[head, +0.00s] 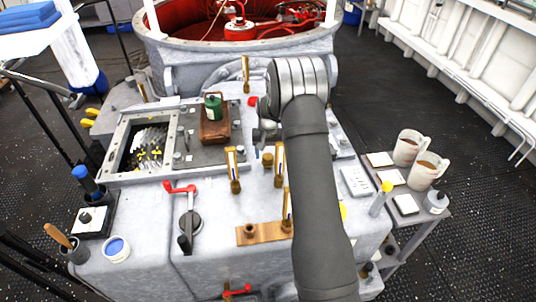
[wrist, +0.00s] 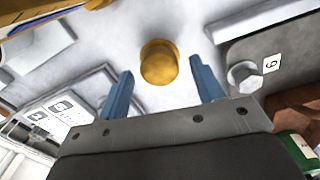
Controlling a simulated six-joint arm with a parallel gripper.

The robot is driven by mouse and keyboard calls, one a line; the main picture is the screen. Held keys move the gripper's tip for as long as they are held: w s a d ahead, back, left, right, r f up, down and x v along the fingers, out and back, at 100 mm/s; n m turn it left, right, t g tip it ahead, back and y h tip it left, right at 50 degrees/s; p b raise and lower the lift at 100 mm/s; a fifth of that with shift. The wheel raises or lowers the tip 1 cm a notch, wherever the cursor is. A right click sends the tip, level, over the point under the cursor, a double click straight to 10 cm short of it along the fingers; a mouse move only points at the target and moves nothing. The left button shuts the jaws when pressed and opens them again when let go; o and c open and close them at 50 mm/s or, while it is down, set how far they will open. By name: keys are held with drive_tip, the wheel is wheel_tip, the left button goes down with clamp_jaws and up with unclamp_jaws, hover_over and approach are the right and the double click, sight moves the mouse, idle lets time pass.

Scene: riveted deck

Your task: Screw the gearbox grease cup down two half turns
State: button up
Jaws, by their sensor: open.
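The brass-coloured round grease cup (wrist: 159,63) stands on the pale grey housing in the wrist view. It appears as a small brass knob (head: 267,159) among the gauges in the head view. My gripper (wrist: 160,84) is open, with its two blue fingers on either side of the cup in the picture. There is a visible gap on each side, and neither finger appears to touch it. How high the fingertips are relative to the cup is hard to tell. In the head view my arm hides most of the gripper.
Several brass-framed gauges (head: 234,170) stand near the cup. A bolt head (wrist: 244,76) and a number plate (wrist: 271,64) lie right of the fingers. A green can (head: 213,107) sits in a brown holder. A red-handled crank (head: 181,188) is at left, and mugs (head: 408,147) stand at right.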

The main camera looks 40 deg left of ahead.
drive_tip(key=shift+f, duration=0.35)
drive_tip(key=c, duration=1)
drive_tip(key=shift+m, duration=0.4)
drive_tip(key=m, duration=0.4)
drive_tip(key=shift+m, duration=0.3)
drive_tip(key=m, duration=0.5)
drive_tip(key=shift+m, duration=0.3)
